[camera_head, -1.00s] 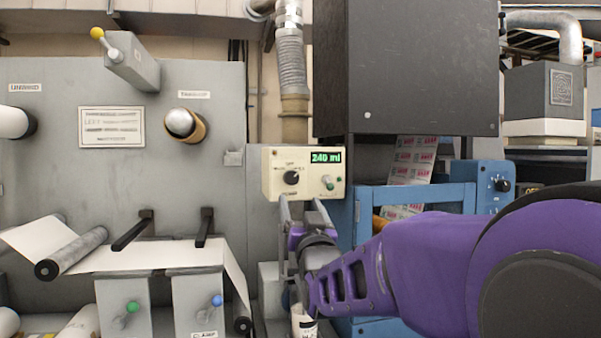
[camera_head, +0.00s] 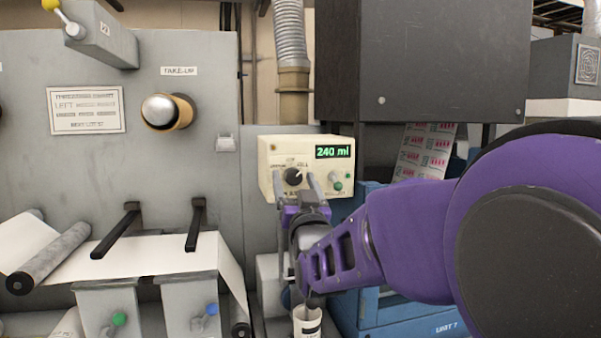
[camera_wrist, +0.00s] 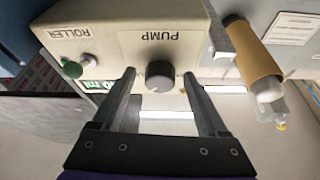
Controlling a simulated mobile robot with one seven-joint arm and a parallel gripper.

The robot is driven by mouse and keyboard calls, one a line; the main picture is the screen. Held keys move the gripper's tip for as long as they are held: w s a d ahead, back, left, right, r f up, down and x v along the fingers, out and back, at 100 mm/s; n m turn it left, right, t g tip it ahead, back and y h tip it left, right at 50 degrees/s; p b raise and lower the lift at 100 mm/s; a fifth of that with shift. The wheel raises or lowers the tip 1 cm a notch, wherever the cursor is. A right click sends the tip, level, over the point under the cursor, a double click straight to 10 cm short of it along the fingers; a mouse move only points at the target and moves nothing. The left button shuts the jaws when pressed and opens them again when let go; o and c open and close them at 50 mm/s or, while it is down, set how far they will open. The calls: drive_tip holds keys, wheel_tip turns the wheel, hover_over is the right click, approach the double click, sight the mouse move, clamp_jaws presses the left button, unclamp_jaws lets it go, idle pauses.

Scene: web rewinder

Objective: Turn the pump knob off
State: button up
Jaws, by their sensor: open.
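The pump knob (camera_head: 293,177) is a black round knob on the front of a cream control box (camera_head: 268,158) with a green "240 ml" display (camera_head: 333,152). In the wrist view the picture is upside down, and the knob (camera_wrist: 160,76) sits beside the "PUMP" label (camera_wrist: 158,37). My gripper (camera_wrist: 160,82) is open, with one finger on each side of the knob; I cannot tell whether either finger touches it. In the head view my gripper (camera_head: 294,180) is in front of the box, its fingers pointing at the panel.
A green-tipped roller switch (camera_wrist: 74,68) is beside the knob on the same panel. A white cup (camera_head: 307,322) stands below my gripper. A large dark cabinet (camera_head: 430,65) hangs at the upper right. Grey rewinder panels with rollers fill the left.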

idle(0.3)
clamp_jaws()
drive_tip(key=shift+b, duration=0.4)
drive_tip(key=shift+d+f+n+y+b, duration=0.1)
drive_tip(key=shift+f+n+y+b, duration=0.1)
drive_tip(key=shift+n+y+b, duration=0.55)
drive_tip(key=n+y+b, duration=0.1)
drive_tip(key=n+b, duration=0.2)
drive_tip(key=shift+d+n+g+b, duration=0.1)
drive_tip(key=shift+n+g+b, duration=0.15)
drive_tip(key=shift+g+b, duration=0.15)
drive_tip(key=n+y+b, duration=0.1)
drive_tip(key=n, duration=0.1)
drive_tip(key=n+g+y+b, duration=0.1)
drive_tip(key=n, duration=0.1)
drive_tip(key=shift+w+r, duration=0.1)
drive_tip(key=shift+r, duration=0.1)
drive_tip(key=shift+r+n+g+y+b, duration=0.15)
drive_tip(key=shift+n+g+y+b, duration=0.5)
drive_tip(key=shift+n, duration=1.05)
